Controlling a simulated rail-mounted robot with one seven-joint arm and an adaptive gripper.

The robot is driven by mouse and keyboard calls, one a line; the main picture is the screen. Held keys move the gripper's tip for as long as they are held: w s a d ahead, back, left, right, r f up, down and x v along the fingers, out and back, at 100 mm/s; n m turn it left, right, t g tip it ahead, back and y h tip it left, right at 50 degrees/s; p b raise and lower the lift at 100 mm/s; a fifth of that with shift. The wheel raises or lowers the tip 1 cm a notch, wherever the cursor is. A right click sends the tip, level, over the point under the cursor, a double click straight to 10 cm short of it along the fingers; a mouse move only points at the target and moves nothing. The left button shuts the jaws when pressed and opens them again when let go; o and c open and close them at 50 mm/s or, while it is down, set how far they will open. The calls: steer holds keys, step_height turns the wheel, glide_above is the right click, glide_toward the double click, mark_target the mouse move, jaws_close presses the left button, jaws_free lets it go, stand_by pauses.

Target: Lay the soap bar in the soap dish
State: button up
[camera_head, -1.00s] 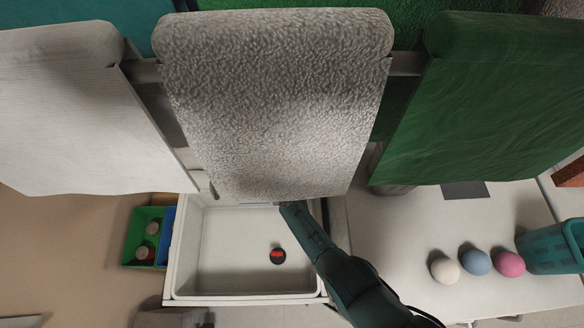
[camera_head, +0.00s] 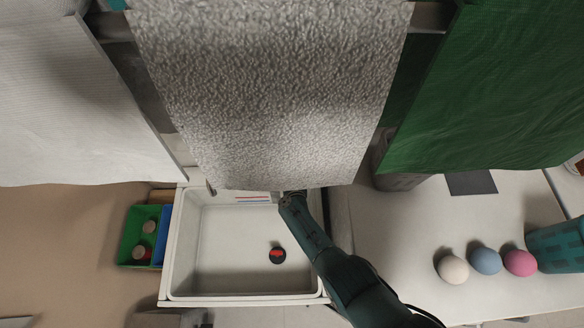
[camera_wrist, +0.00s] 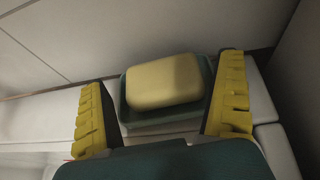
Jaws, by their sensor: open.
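A pale yellow soap bar (camera_wrist: 165,82) shows in the wrist view. It lies in the teal soap dish (camera_wrist: 166,116), whose rim shows around it. The dish rests on a light ledge against a grey wall. My gripper (camera_wrist: 164,108) has its two yellow fingers spread wide, one on each side of the dish and bar, with nothing gripped between them. I cannot tell whether the fingers touch the dish. In the head view the hanging grey towel hides the soap, the dish and my fingertips.
A white sink basin (camera_head: 225,278) holds a dark round drain with a red mark (camera_head: 277,256). Towels hang above: white (camera_head: 75,110), grey (camera_head: 270,90) and green (camera_head: 490,90). A green bin (camera_head: 131,240) stands left; three balls (camera_head: 486,261) and a teal basket (camera_head: 562,248) are right.

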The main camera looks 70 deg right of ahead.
steer(key=shift+a, duration=0.1)
steer(key=shift+s+a+r, duration=0.1)
steer(key=shift+s+a, duration=0.2)
steer(key=shift+a, duration=0.15)
steer(key=v, duration=1)
steer(key=shift+s+a+r, duration=0.15)
steer(key=shift+a+r, duration=0.1)
steer(key=shift+a, duration=0.05)
steer(key=shift+d, duration=0.1)
steer(key=shift+x, duration=5.95)
